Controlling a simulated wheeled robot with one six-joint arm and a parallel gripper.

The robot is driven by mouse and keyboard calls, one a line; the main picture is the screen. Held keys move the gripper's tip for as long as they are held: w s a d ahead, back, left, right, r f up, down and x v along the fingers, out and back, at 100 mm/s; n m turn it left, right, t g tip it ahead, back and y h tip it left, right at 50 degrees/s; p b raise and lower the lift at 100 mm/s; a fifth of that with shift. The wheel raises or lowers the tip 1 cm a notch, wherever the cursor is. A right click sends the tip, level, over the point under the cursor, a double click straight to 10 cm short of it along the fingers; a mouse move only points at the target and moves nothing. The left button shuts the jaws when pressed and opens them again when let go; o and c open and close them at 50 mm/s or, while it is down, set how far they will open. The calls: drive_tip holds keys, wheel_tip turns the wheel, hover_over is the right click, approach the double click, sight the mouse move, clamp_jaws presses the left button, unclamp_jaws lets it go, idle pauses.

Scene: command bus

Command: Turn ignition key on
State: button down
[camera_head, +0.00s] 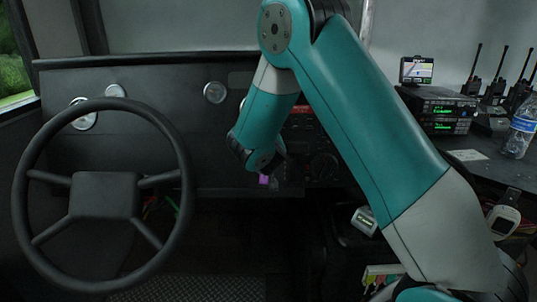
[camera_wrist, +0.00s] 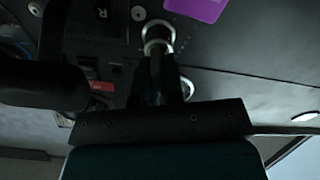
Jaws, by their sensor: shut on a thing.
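The ignition (camera_wrist: 157,28) shows in the wrist view as a round metal collar on the dark dash panel, near the top middle. The key is mostly hidden between the fingers, and its turn angle cannot be told. My gripper (camera_wrist: 162,66) is shut on the key right in front of the collar. In the head view my gripper is at the dash, right of the steering wheel, mostly hidden by my arm. A purple tag (camera_wrist: 203,7) is beside the ignition in the wrist view, and it also shows just below my gripper in the head view (camera_head: 264,180).
The steering wheel (camera_head: 105,195) stands left of my gripper. A radio stack (camera_head: 440,108), handheld radios (camera_head: 497,85) and a water bottle (camera_head: 521,133) are on the right counter. Red-labelled switches (camera_wrist: 100,86) are on the panel near my fingers.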

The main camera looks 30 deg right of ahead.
drive_tip(key=m+b, duration=0.1)
drive_tip(key=b, duration=0.1)
drive_tip(key=m+b, duration=0.2)
drive_tip(key=shift+f, duration=0.25)
drive_tip(key=shift+d+r+m+b, duration=0.1)
drive_tip(key=shift+r+m+b, duration=0.05)
drive_tip(key=shift+m+b, duration=0.8)
drive_tip(key=shift+r, duration=0.1)
drive_tip(key=c, duration=1.2)
unclamp_jaws()
drive_tip(key=shift+c, duration=0.2)
drive_tip(key=shift+s, duration=0.1)
drive_tip(key=v, duration=1.7)
